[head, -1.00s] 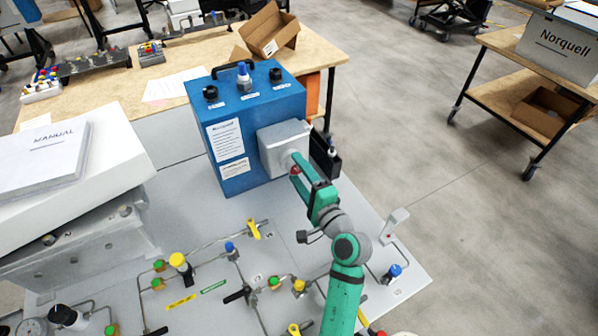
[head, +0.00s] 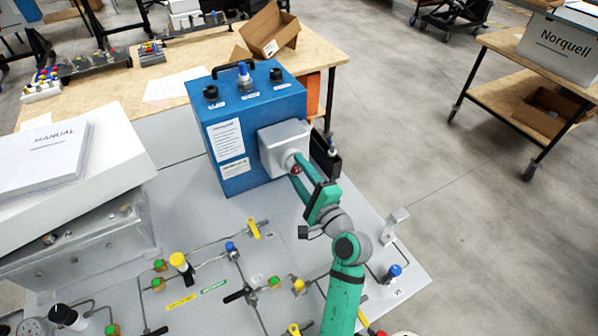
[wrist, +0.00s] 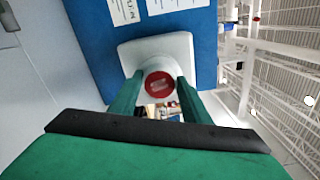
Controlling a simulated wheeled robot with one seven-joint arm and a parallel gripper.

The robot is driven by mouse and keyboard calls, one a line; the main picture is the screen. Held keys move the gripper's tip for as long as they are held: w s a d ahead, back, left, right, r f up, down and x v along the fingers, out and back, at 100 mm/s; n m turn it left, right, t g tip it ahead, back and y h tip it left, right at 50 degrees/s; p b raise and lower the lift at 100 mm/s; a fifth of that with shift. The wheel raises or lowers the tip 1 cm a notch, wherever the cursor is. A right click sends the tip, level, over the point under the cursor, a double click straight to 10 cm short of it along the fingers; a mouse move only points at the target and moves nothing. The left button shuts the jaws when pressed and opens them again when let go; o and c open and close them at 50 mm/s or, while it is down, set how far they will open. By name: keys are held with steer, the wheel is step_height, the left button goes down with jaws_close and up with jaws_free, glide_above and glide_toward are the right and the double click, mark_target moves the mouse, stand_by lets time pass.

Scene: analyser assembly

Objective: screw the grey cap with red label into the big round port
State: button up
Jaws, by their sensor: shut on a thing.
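The grey cap with the red label (wrist: 159,84) sits between the two green fingers of my gripper (wrist: 158,98) in the wrist view. Its red face points back towards the wrist camera. In the head view the cap (head: 296,169) is small and partly covered by the fingers of my gripper (head: 297,167). It is at the front of the light grey housing (head: 273,142) on the blue analyser (head: 232,113). The big round port is hidden behind the cap and fingers, so I cannot tell how deep the cap sits. My gripper is shut on the cap.
A grey panel (head: 200,209) with several valves and pipes lies below my arm. A white box with a manual (head: 42,148) on it stands at the left. A dark holder (head: 326,160) is close to the right of my fingers. Open floor is at the right.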

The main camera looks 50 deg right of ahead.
steer(key=m, duration=0.6)
steer(key=shift+d+f+m, duration=0.15)
steer(key=shift+f+m, duration=0.05)
steer(key=shift+m, duration=0.1)
steer(key=m, duration=0.3)
steer(key=shift+s+d, duration=0.1)
jaws_close()
steer(key=shift+m, duration=1.1)
steer(key=m, duration=0.6)
steer(key=shift+d, duration=0.1)
steer(key=m, duration=0.5)
steer(key=o, duration=1.4)
jaws_free()
steer(key=shift+d, duration=0.1)
steer(key=shift+r, duration=0.15)
